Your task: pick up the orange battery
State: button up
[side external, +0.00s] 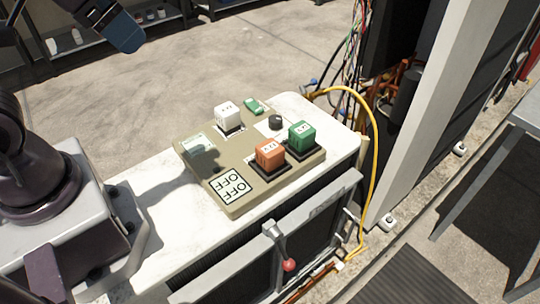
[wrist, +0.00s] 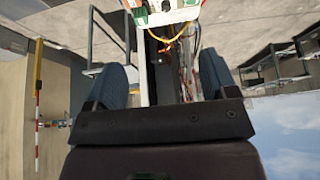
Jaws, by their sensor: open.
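The orange battery (side external: 269,152) is a small block with a white label. It stands upright in a black socket on a beige panel (side external: 234,209). A green battery (side external: 301,134) stands in a similar socket just right of it, and a white battery (side external: 227,116) stands further back and left. My gripper (side external: 122,32) is at the upper left in the side view, well apart from the panel. In the wrist view its blue fingers (wrist: 163,85) are wide apart with nothing between them. The orange battery cannot be made out clearly in the wrist view.
The panel also bears a black knob (side external: 275,122), a flat green piece (side external: 253,106) and an OFF label (side external: 231,187). It lies on a white-topped cabinet (side external: 145,180). A yellow cable (side external: 374,150) arches at the right.

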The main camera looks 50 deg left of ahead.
jog(key=n+g, duration=0.6)
jog(key=n, duration=1.2)
send_over(270, 147)
notch_tip(270, 147, down, 17)
jog(key=f, duration=0.7)
jog(key=shift+w+d+f, duration=0.15)
jog(key=shift+w+f, duration=0.15)
jog(key=shift+f, duration=0.05)
jog(key=shift+s+f, duration=0.15)
jog(key=shift+f, duration=1.2)
jog(key=shift+s+f, duration=0.15)
jog(key=shift+f, duration=1.2)
